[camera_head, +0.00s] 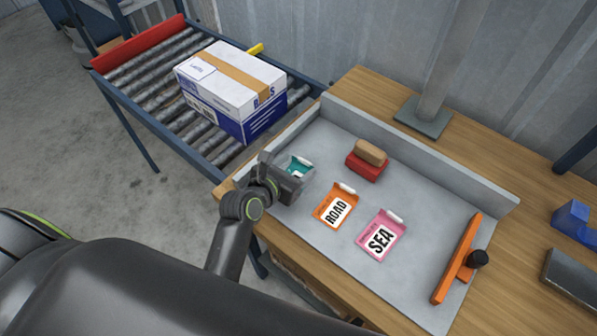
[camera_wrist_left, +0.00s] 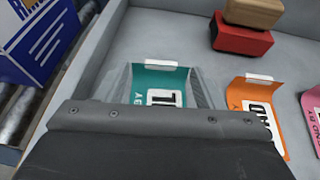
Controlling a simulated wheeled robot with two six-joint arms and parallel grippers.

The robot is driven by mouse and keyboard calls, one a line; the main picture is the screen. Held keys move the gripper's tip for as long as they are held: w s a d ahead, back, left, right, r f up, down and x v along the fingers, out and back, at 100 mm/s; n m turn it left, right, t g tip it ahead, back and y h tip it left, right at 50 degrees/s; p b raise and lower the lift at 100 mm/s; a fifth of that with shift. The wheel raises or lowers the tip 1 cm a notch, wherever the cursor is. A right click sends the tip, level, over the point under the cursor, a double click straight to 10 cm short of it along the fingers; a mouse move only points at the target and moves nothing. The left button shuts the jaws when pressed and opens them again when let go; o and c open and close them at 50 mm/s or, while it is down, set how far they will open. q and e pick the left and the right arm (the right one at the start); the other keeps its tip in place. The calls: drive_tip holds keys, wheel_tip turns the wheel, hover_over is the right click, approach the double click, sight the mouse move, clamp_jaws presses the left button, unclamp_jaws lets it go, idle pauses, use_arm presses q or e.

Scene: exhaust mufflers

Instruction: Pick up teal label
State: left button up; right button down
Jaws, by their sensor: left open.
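The teal label (camera_head: 299,167) lies in the grey tray (camera_head: 407,151) on the wooden bench, partly hidden by my left gripper (camera_head: 286,182) in the head view. In the left wrist view the teal label (camera_wrist_left: 160,82) shows a white tab at its far edge and a white patch with black print. My left gripper (camera_wrist_left: 162,90) is open, with one finger on each side of the label; its body hides the label's near part. I cannot tell whether the fingers touch it. My right gripper is in neither view.
An orange ROAD label (camera_head: 335,207) and a pink SEA label (camera_head: 380,236) lie to the right. A red block with a wooden top (camera_head: 367,160) sits behind. An orange bar tool (camera_head: 459,258) lies at the tray's right. A white and blue box (camera_head: 232,90) stands on the roller conveyor (camera_head: 136,75).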

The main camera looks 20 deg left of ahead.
sight(308, 164)
use_arm(q)
drive_tip(key=shift+x, duration=3.1)
drive_tip(key=shift+s, duration=0.1)
drive_tip(key=c, duration=1.1)
